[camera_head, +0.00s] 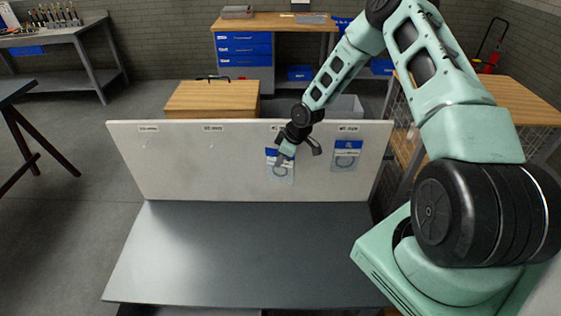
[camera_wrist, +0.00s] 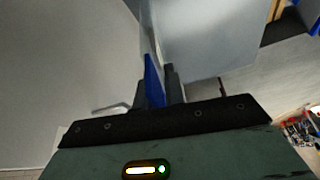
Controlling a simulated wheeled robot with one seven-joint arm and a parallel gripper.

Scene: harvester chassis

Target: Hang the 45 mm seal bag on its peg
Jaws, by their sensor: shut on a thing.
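My gripper (camera_head: 286,153) is shut on a clear seal bag with a blue header (camera_head: 279,170), in front of the pale board. In the wrist view the bag's blue strip (camera_wrist: 153,82) stands edge-on between the two fingers (camera_wrist: 157,90). The bag hangs below the fingers, close to the board under the third label (camera_head: 276,128), which my arm partly hides. A thin peg (camera_wrist: 111,107) shows beside the left finger, apart from the bag. I cannot tell whether the bag touches any peg. The label print is too small to read surely.
A similar bag (camera_head: 346,155) hangs under the rightmost label (camera_head: 348,128). Two bare pegs show on the left, under the first label (camera_head: 148,128) and the second label (camera_head: 213,128). The grey tabletop (camera_head: 240,250) before the board (camera_head: 180,170) is clear.

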